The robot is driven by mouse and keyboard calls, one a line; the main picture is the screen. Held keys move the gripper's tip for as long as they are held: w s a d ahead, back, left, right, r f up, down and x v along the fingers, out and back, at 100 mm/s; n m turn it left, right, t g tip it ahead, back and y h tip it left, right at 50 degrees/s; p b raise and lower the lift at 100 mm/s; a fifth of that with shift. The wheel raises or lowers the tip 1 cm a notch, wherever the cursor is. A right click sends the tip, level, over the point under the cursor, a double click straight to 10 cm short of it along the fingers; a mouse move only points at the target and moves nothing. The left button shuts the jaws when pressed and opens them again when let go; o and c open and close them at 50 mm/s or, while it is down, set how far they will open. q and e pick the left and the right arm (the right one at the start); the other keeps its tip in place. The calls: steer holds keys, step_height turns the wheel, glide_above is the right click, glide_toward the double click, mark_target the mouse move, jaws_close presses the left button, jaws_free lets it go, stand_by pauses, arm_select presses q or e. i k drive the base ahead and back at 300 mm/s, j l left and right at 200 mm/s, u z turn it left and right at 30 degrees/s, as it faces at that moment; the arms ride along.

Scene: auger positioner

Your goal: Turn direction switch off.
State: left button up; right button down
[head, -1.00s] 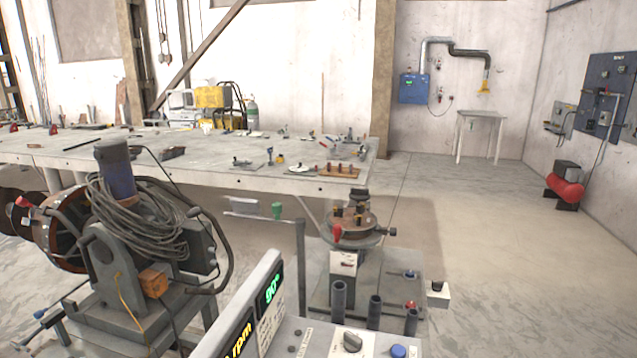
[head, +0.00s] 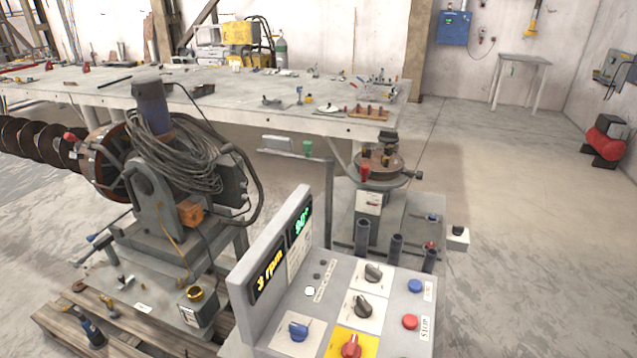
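A grey control panel (head: 392,332) stands at the bottom centre of the head view. It carries an upper black rotary knob (head: 373,273), a lower black rotary knob (head: 362,307), a blue rotary knob (head: 298,330) and a red knob (head: 350,346) on a yellow plate. The knob labels are too small to read, so I cannot tell which one is the direction switch. A blue button (head: 415,286) and a red button (head: 410,321) sit at the panel's right. The display (head: 269,276) reads 3 rpm, with a green 90° readout above. Neither gripper is in view.
The auger positioner (head: 160,195), with coiled cable, stands left of the panel, beside a wooden pallet (head: 70,325). A pedestal with a round top (head: 380,163) stands behind the panel. A long workbench (head: 240,112) crosses the back. Floor at the right is open.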

mark_target(364, 309)
steer(key=l+u, duration=0.25)
steer(key=l, duration=0.15)
steer(key=k+l+u, duration=0.1)
steer(key=l+u, duration=0.15)
steer(key=k+l+u, duration=0.1)
steer(key=l+u, duration=0.15)
steer(key=l, duration=0.2)
steer(key=k+l+u, duration=0.25)
steer(key=i+l, duration=0.1)
